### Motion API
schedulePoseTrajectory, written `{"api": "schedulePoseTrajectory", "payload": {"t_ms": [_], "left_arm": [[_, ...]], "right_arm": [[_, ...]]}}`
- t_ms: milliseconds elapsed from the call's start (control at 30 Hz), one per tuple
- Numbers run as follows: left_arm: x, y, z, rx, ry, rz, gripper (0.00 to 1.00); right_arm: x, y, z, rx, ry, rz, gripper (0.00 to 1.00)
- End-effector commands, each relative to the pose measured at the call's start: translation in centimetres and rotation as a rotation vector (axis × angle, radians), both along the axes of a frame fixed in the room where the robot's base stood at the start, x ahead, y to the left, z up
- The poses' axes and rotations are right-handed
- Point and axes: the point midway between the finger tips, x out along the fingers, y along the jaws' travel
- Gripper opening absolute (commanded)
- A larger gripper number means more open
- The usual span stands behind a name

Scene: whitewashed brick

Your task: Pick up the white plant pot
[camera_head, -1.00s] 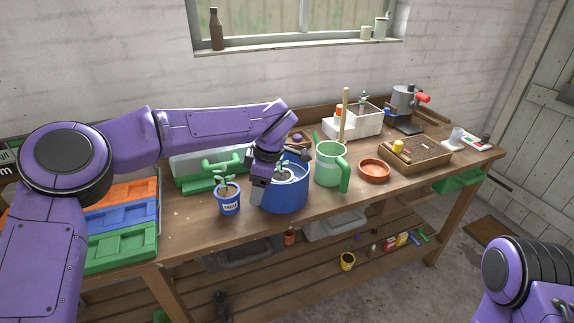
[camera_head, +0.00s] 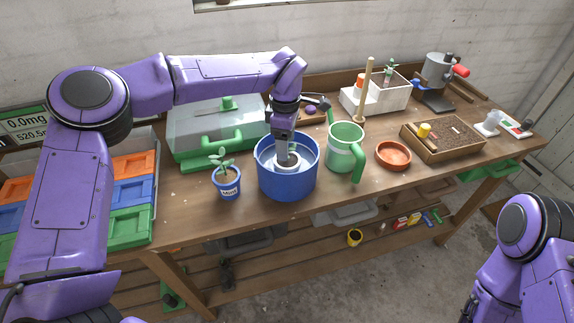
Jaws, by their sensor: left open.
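The white plant pot (camera_head: 287,167) sits inside the round blue tub (camera_head: 287,190) in the middle of the bench; only its pale rim and part of its top show. My left gripper (camera_head: 287,153) points down into the tub, right over the pot, and is open. It hides much of the pot and its plant, and I cannot tell whether the fingers touch the pot. My right arm shows at the lower right, with its gripper out of view.
A blue labelled pot with a seedling (camera_head: 228,185) stands close left of the tub, a green watering can (camera_head: 345,150) close right. A green-based clear case (camera_head: 215,135) is behind. A terracotta saucer (camera_head: 393,155) and soil tray (camera_head: 443,140) lie further right.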

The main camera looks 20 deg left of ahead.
Motion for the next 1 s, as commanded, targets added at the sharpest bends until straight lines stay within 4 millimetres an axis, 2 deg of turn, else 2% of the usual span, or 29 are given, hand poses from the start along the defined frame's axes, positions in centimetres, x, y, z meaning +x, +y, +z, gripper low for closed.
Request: {"api": "schedulePoseTrajectory", "payload": {"t_ms": [33, 167, 367, 400, 600, 867, 1000], "left_arm": [[-0.1, 0.1, -0.6, 0.001, 0.005, -0.001, 0.67], [0.0, 0.1, -2.3, 0.001, 0.002, 0.000, 0.67], [0.0, 0.1, -2.7, 0.001, -0.001, 0.000, 0.67], [0.0, 0.1, -2.7, 0.001, -0.001, 0.000, 0.63], [0.0, 0.1, -2.7, 0.001, 0.000, 0.000, 0.00], [0.0, 0.1, -2.6, 0.001, -0.001, 0.000, 0.00], [0.1, 0.1, -1.2, 0.001, -0.006, 0.002, 0.00]], "right_arm": [[0.0, 0.0, 0.9, 0.000, -0.001, 0.000, 0.71], [0.1, 0.0, 1.1, 0.000, -0.002, 0.000, 0.71], [0.1, 0.0, 1.0, 0.000, -0.002, 0.000, 0.71], [0.1, 0.0, 1.0, 0.000, -0.002, 0.000, 0.71], [0.1, 0.0, 1.0, 0.000, -0.002, 0.000, 0.71], [0.1, 0.0, 1.0, 0.000, -0.002, 0.000, 0.71], [0.1, 0.0, 0.3, 0.000, -0.002, 0.000, 0.71]]}}
